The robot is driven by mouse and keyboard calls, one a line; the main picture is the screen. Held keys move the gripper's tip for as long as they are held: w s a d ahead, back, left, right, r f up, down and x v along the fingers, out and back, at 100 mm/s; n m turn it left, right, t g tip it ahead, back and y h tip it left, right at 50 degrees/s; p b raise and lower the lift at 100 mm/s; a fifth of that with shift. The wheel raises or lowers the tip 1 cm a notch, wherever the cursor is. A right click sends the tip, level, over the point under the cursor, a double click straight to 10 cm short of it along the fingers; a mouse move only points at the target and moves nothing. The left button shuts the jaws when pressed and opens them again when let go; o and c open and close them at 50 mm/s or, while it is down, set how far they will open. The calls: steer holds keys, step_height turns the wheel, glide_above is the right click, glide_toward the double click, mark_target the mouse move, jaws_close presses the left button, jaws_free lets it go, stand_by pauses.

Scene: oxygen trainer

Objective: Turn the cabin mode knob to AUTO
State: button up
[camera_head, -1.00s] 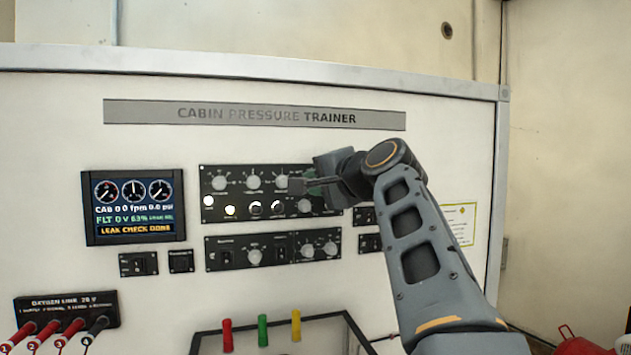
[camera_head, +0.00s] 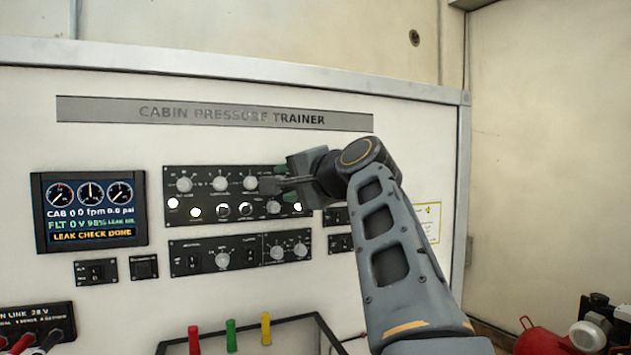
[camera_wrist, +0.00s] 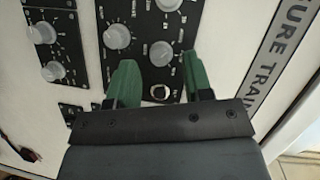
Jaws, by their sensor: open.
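The upper control panel (camera_head: 237,171) carries several grey knobs and a row of round white lights and dials. Its labels are too small to read, so I cannot tell which knob is the cabin mode knob. My gripper (camera_head: 282,190) is in front of the panel's right part and hides some of it. In the wrist view my gripper (camera_wrist: 160,80) has its green fingers apart, with nothing held between them. One grey knob (camera_wrist: 161,53) lies just beyond the gap between the fingertips. Another grey knob (camera_wrist: 116,36) is to its left; it also shows in the head view (camera_head: 273,207).
A lower panel (camera_head: 195,248) has more knobs and switches. A display (camera_head: 90,212) reads LEAK CHECK DONE. Red, green (camera_head: 231,334) and yellow handles stand below in a dark frame. Red equipment (camera_head: 545,338) is on the floor at right.

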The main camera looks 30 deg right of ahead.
steer(key=b+v, duration=0.2)
steer(key=v, duration=1)
steer(key=shift+s+a, duration=0.1)
steer(key=shift+s, duration=0.05)
